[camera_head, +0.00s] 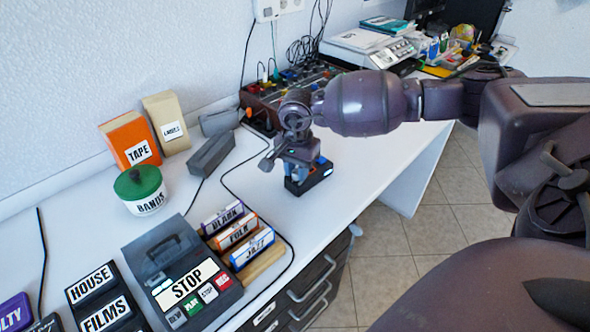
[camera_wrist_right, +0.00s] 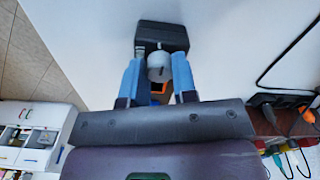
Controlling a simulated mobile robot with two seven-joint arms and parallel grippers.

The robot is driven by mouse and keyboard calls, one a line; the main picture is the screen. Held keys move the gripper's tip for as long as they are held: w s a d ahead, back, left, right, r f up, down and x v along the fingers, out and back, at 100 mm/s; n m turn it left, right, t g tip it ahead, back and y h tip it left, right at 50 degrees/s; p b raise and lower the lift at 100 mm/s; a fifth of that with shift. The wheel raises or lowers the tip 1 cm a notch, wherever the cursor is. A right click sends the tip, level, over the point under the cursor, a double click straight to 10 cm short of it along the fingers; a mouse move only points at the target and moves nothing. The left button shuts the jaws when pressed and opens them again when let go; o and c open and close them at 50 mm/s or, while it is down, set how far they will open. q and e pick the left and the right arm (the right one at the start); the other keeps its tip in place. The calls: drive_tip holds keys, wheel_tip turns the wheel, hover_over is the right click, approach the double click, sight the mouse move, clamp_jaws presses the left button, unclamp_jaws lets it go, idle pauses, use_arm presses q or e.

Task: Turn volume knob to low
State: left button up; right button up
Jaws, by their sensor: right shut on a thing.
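A small black box (camera_head: 322,174) stands on the white table below my right gripper. In the right wrist view the box (camera_wrist_right: 162,33) shows at the top, with a pale grey round knob (camera_wrist_right: 158,66) in front of it. My right gripper (camera_wrist_right: 158,78) is shut on this knob, a blue fingertip on each side. The knob's setting cannot be read. My left gripper is not in view.
A grey bar (camera_head: 211,152) and a mixer (camera_head: 262,95) are behind. A black cable crosses the table. The table's front edge is close by.

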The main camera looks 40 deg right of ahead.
drive_tip(key=shift+n, duration=0.9)
drive_tip(key=o, duration=0.9)
drive_tip(key=shift+o, duration=0.2)
drive_tip(key=shift+r, duration=0.1)
